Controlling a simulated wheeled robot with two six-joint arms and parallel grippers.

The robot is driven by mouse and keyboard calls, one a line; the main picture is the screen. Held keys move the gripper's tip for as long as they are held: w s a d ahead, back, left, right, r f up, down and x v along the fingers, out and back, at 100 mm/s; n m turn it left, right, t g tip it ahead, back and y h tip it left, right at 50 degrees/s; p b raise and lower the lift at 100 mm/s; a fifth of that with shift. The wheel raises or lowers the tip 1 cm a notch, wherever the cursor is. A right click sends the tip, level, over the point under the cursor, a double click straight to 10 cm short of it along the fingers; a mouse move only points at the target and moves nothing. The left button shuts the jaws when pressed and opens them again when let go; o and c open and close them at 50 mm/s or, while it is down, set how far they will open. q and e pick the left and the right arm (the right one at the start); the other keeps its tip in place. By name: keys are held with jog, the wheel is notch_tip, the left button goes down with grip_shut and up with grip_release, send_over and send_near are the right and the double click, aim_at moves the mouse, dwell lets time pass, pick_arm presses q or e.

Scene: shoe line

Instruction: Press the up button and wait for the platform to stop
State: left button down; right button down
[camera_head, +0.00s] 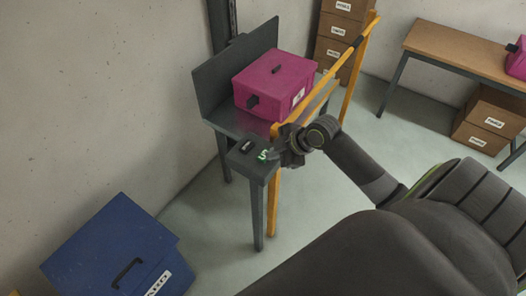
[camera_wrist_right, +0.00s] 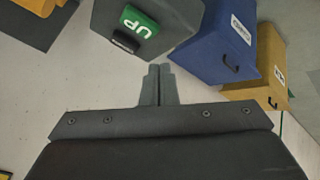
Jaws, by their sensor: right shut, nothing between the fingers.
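The green up button (camera_head: 262,155) sits on top of a dark grey control post at the front of the lift; its "UP" label reads clearly in the right wrist view (camera_wrist_right: 138,22). A black button (camera_head: 246,146) sits beside it, also seen in the right wrist view (camera_wrist_right: 125,42). My right gripper (camera_head: 277,155) is close to the green button in the head view. In the right wrist view its shut fingers (camera_wrist_right: 159,68) are empty, and a gap shows between them and the button. The grey platform (camera_head: 222,118) holds a magenta box (camera_head: 270,82). My left gripper is not in view.
A yellow rail (camera_head: 350,65) runs along the platform's right side, near my right arm. A blue box (camera_head: 100,245) stands at lower left. Cardboard boxes (camera_head: 335,30) are stacked behind, and a wooden table (camera_head: 450,45) stands at upper right. Floor between is clear.

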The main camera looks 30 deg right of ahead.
notch_tip(320, 180, up, 5)
jog(key=n+y, duration=0.1)
jog(key=n, duration=0.1)
send_over(268, 149)
jog(key=s+a, duration=0.2)
jog(key=shift+n+t, duration=0.3)
jog(key=shift+t, duration=0.1)
jog(key=f+b, duration=0.4)
jog(key=f, duration=0.1)
jog(key=f+b, duration=0.2)
jog(key=f, duration=0.1)
jog(key=shift+d+f+b, duration=0.25)
jog(key=shift+b, duration=0.05)
jog(key=shift+f, duration=0.1)
dwell(1.0)
jog(key=shift+f+b, duration=0.3)
jog(key=shift+b, duration=0.1)
